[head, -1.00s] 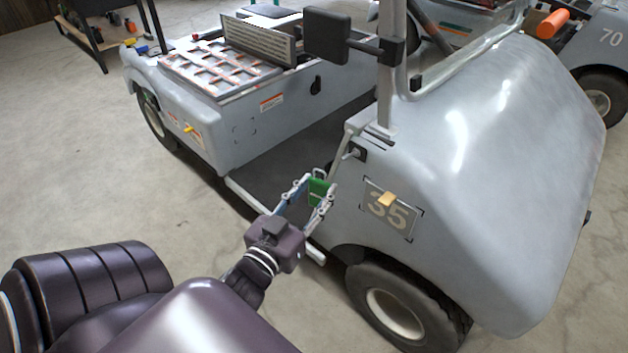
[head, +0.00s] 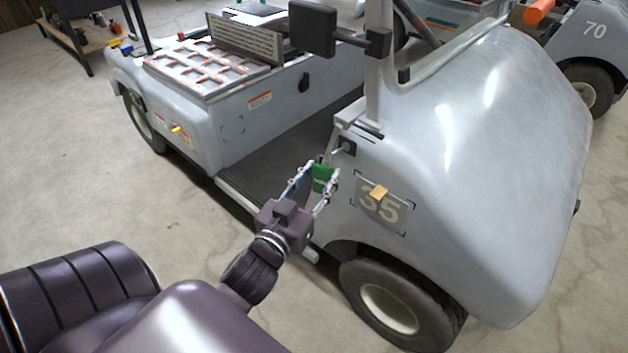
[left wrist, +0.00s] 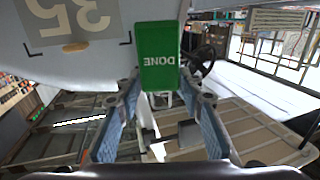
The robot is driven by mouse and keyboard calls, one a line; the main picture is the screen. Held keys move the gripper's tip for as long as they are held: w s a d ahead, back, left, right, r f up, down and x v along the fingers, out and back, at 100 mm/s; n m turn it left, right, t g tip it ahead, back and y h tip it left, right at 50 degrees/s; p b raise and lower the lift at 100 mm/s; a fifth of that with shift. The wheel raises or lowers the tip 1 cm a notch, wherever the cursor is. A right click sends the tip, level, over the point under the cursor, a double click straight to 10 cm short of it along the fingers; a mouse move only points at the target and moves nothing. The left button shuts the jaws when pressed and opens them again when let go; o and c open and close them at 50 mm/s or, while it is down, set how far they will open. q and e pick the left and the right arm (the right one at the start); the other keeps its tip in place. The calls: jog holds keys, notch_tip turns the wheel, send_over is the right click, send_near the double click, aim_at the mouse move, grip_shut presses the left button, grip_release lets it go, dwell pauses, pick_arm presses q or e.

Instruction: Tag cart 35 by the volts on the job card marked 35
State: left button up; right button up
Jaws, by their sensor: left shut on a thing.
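Cart 35 (head: 480,170) stands on the right in the head view, with its number plate (head: 364,212) on the front side panel. My left gripper (head: 322,182) is shut on a green tag (head: 322,176) beside the cart's doorway, left of the plate. In the left wrist view the tag (left wrist: 158,58) reads "DONE", upside down, between the fingertips. A small tan-orange piece (head: 379,193) sits at the plate. A key-like knob (head: 345,147) sticks out of the panel above it. My right gripper is out of view, and no job card can be made out.
The cart's rear deck holds a pale grid tray (head: 195,70) and a louvred panel (head: 243,38). A dark mirror-like box (head: 312,27) juts from the roof post. Cart 70 (head: 590,40) stands behind at right. The floor at left is clear.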

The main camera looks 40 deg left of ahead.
pick_arm(q)
jog(key=shift+w+d+f, duration=0.1)
jog(key=shift+w, duration=1.2)
jog(key=shift+w+d+b, duration=0.1)
jog(key=shift+w+b, duration=0.2)
jog(key=shift+w, duration=0.45)
jog(key=shift+w+f+p, duration=0.25)
jog(key=shift+w+p, duration=0.1)
jog(key=shift+w, duration=0.2)
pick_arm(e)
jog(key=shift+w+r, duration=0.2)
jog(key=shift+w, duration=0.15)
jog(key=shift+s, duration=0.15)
